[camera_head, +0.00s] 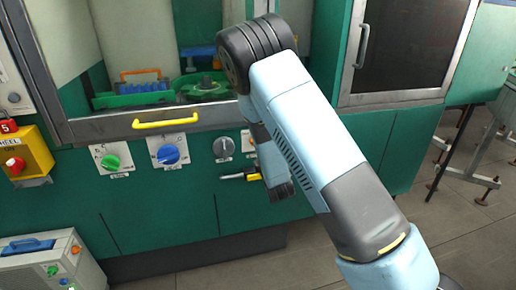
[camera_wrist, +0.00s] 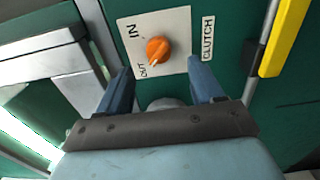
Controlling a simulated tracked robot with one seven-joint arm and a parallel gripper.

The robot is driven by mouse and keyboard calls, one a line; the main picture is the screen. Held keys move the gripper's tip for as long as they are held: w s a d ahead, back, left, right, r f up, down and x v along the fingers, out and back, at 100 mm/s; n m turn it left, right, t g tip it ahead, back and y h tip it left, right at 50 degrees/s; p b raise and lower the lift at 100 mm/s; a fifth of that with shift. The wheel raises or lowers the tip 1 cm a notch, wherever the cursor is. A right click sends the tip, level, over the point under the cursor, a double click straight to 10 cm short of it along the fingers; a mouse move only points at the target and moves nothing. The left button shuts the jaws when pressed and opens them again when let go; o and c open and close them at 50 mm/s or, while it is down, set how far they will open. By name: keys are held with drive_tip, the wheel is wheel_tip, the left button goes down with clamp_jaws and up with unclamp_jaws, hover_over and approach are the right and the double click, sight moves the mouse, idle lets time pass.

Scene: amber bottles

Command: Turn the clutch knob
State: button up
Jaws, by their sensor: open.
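The clutch knob (camera_wrist: 158,48) is orange and sits on a white plate (camera_wrist: 178,22) marked IN and OUT, with a CLUTCH label beside it. Its pointed end is toward the OUT mark. My gripper (camera_wrist: 158,72) is open, its two blue fingers spread on either side below the knob in the wrist view. Nothing is between the fingers, and they appear apart from the knob.
Green (camera_head: 112,161), blue (camera_head: 168,154) and grey (camera_head: 223,146) knobs line the green panel to the left. A yellow-tipped lever (camera_head: 242,176) sticks out below. A yellow handle (camera_head: 165,119) is above. The wrist view shows a yellow bar (camera_wrist: 285,38) at right.

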drive_tip(key=v, duration=0.7)
drive_tip(key=shift+s+d, duration=0.1)
drive_tip(key=shift+s, duration=0.05)
drive_tip(key=s+d+r+m+g+h, duration=0.2)
drive_tip(key=d+r+m+g, duration=0.1)
drive_tip(key=d+r+m, duration=0.5)
drive_tip(key=s+d+r+m+g+h, duration=0.1)
drive_tip(key=s+d+r+m+g, duration=0.3)
drive_tip(key=r, duration=0.5)
drive_tip(key=s+d+r+m+g, duration=0.1)
drive_tip(key=s+d+r+m, duration=0.2)
drive_tip(key=s, duration=0.6)
drive_tip(key=s+d+r+m+g+h, duration=0.1)
drive_tip(key=s+d+r+m+g, duration=0.1)
drive_tip(key=s, duration=0.6)
drive_tip(key=s+d+r+m+g+h, duration=0.1)
drive_tip(key=s+d+r+m, duration=0.3)
drive_tip(key=s, duration=0.5)
drive_tip(key=shift+s+d+r+g, duration=0.25)
drive_tip(key=shift+s+r+g, duration=0.15)
drive_tip(key=shift+r, duration=0.5)
drive_tip(key=shift+c, duration=0.2)
